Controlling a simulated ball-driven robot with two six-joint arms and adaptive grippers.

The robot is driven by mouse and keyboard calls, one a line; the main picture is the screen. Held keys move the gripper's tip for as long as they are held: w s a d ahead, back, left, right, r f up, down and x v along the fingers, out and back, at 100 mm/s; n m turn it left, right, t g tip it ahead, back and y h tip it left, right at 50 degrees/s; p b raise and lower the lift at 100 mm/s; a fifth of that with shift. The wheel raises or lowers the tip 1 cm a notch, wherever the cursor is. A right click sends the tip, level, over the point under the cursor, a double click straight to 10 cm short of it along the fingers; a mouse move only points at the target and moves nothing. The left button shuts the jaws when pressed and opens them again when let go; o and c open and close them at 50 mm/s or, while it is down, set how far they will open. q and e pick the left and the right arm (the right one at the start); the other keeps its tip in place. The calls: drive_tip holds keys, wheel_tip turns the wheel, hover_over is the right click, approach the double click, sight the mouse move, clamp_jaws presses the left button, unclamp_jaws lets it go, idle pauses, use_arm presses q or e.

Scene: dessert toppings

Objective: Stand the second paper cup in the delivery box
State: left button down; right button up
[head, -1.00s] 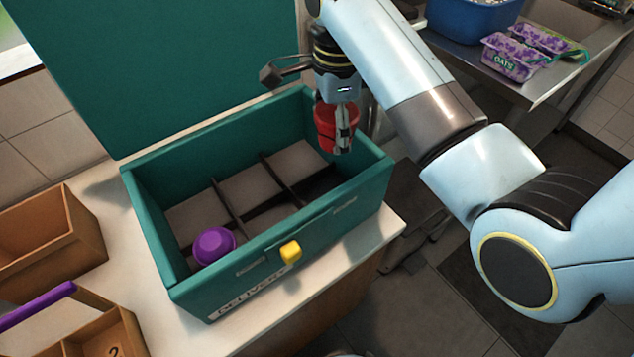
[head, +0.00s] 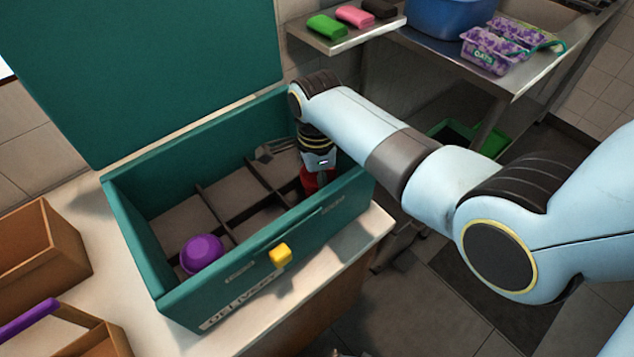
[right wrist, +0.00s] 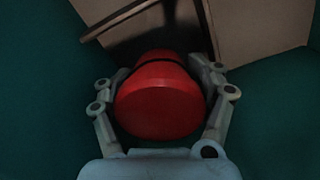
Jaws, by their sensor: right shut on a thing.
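The green delivery box (head: 140,235) stands open on the counter, with thin dividers making several compartments. A purple cup (head: 202,252) stands in the near left compartment. My right gripper (right wrist: 162,95) is shut on a red paper cup (right wrist: 160,103), with a finger on each side of it. In the head view the red cup (head: 310,181) is down inside the box at its right end, mostly hidden by my gripper and the front wall. I cannot tell whether its base touches the box floor. My left gripper is in neither view.
The box lid (head: 150,70) is raised at the back. A yellow latch (head: 281,254) sits on the front wall. Brown wooden boxes (head: 45,250) stand at the left. A metal shelf (head: 350,35) with coloured bars and a side table with oats packs (head: 495,50) are behind.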

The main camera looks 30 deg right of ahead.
drive_tip(key=shift+f+b, duration=0.3)
drive_tip(key=shift+f, duration=0.3)
drive_tip(key=o, duration=1.2)
wheel_tip(320, 180, up, 13)
drive_tip(key=shift+r+p, duration=0.15)
drive_tip(key=shift+p, duration=0.6)
drive_tip(key=shift+w, duration=0.15)
